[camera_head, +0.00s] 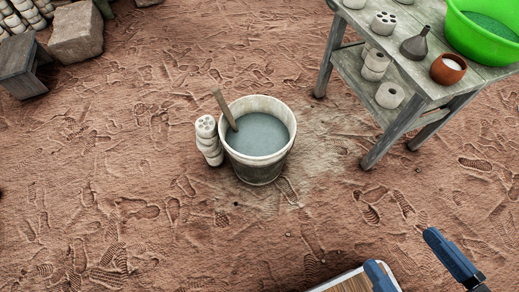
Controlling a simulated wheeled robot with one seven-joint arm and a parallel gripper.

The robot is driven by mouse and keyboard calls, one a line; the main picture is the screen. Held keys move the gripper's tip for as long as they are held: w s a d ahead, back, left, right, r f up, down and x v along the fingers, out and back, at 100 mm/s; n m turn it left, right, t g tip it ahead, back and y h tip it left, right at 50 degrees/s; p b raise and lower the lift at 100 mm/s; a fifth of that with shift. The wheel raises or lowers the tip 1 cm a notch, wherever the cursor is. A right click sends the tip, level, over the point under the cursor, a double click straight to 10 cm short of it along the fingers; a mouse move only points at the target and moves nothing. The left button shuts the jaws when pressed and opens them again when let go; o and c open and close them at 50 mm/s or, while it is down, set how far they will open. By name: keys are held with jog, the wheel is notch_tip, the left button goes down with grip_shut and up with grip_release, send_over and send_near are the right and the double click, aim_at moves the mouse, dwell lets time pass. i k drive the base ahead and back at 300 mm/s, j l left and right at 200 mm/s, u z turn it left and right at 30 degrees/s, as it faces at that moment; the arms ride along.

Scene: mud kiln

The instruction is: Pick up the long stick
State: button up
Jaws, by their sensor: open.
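A brown wooden stick (225,109) stands tilted in a white-rimmed bucket (292,131) of grey liquid. It leans against the bucket's left inner rim with its upper end sticking out above it. Its lower part is hidden in the liquid. The bucket stands on the bare ground near the middle of the view. My gripper (416,267) shows at the bottom right edge, with two blue fingers wide apart and nothing between them. It is well to the right of the bucket and nearer to me.
A stack of pale perforated cylinders (208,140) stands close to the bucket's left side. A wooden table (424,85) at upper right bears a green basin (478,35), a brown bowl (447,69) and a dark funnel (415,44). Stone blocks (76,35) lie at upper left. The ground before the bucket is clear.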

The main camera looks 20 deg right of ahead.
aim_at(216, 91)
jog(key=i+l, duration=0.75)
jog(key=i, duration=0.3)
jog(key=u, duration=0.05)
